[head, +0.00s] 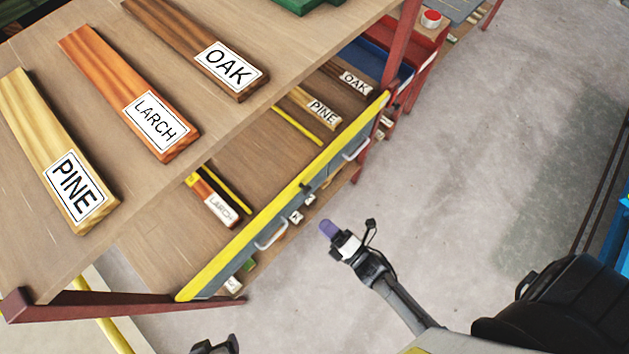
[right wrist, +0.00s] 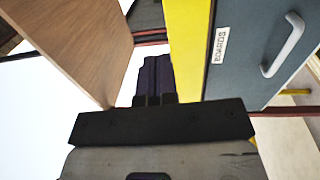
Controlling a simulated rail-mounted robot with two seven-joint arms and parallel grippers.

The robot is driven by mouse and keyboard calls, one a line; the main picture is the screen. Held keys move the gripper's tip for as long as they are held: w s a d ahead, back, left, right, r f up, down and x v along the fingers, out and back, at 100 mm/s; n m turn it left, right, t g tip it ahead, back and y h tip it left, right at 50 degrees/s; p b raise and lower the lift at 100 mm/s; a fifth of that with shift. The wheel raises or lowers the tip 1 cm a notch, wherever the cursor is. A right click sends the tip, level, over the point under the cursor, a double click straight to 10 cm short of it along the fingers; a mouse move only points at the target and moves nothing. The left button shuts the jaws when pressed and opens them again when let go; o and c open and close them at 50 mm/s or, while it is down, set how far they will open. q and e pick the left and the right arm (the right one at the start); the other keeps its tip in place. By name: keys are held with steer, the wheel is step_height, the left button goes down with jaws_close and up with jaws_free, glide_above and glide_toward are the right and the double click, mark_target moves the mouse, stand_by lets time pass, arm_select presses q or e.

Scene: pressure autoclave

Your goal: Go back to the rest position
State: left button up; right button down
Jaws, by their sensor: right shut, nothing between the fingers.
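My right gripper (head: 329,228) is shut and empty, its purple fingertips together over open floor, to the right of the shelf unit. In the right wrist view its dark purple fingers (right wrist: 154,78) are pressed together, between a wooden board edge and a yellow-edged grey drawer front. It looks apart from both. A dark piece at the bottom edge of the head view may be part of my left arm; no left fingers show.
The wooden top (head: 150,195) carries planks marked PINE (head: 72,195), LARCH (head: 150,115) and OAK (head: 220,65). Below, a pulled-out drawer with a yellow-edged front (head: 285,205) holds more labelled planks. The grey floor (head: 460,150) to the right is clear.

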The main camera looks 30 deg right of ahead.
steer(key=shift+v, duration=1)
steer(key=shift+r, duration=0.1)
